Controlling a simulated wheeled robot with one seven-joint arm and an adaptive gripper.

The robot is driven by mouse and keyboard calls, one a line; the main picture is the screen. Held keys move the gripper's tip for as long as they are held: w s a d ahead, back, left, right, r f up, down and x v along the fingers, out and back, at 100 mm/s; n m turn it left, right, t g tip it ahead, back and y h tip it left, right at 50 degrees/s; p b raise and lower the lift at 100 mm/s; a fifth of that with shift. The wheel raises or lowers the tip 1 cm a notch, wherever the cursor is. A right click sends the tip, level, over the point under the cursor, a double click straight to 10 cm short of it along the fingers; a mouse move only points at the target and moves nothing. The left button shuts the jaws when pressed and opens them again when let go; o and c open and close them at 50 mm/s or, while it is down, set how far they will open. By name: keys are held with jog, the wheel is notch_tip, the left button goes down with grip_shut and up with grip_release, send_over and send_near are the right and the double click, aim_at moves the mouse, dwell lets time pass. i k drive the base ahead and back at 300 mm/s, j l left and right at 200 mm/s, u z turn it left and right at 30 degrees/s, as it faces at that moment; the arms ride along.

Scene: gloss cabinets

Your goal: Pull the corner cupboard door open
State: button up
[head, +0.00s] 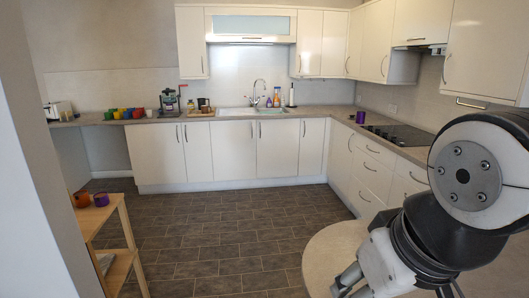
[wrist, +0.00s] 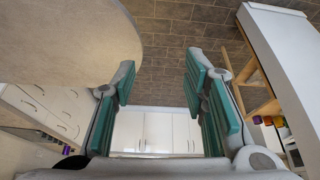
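The cream gloss cupboards meet in the back right corner of the head view. A narrow base door (head: 312,146) with a bar handle (head: 304,128) stands at the corner, beside another base door (head: 340,155) on the right run. Corner wall cupboard doors (head: 335,44) hang above. All look shut; I cannot tell which one is the named corner door. My gripper (wrist: 160,75) is open and empty, its teal-padded fingers apart. It is far from the cupboards, near the round table. In the wrist view, shut cupboard doors (wrist: 155,132) show beyond the fingers, upside down.
A round table (head: 345,248) stands at the lower right, close to my arm. A wooden shelf (head: 120,225) with cups stands at the left beside a pale wall edge (head: 45,170). The tiled floor (head: 225,235) between is clear. A purple pot (head: 360,117) sits on the right worktop.

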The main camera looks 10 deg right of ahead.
aim_at(344, 140)
jog(key=i+j+u, duration=0.15)
jog(key=i, duration=0.25)
jog(key=i+j+u, duration=0.15)
jog(key=i, duration=0.3)
jog(key=i+z, duration=0.15)
jog(key=i, duration=0.75)
jog(key=i+j+z, duration=0.15)
jog(key=i, duration=0.75)
jog(key=i+z, duration=0.2)
jog(key=i, duration=0.3)
jog(key=i+j+z, duration=0.15)
jog(key=i, duration=0.35)
jog(key=i+j+z, duration=0.2)
jog(key=i, duration=0.3)
jog(key=i+l+z, duration=0.2)
jog(key=i+z, duration=0.15)
jog(key=i+l+z, duration=0.1)
jog(key=i+z, duration=0.3)
jog(key=i+l+u, duration=0.35)
jog(key=i+l, duration=0.3)
jog(key=i+l+u, duration=0.2)
jog(key=l, duration=0.15)
jog(key=i+l+u, duration=0.1)
jog(key=l+u, duration=0.15)
jog(key=l, duration=0.15)
jog(key=i+l+u, duration=0.2)
jog(key=l, duration=0.2)
jog(key=k, duration=0.1)
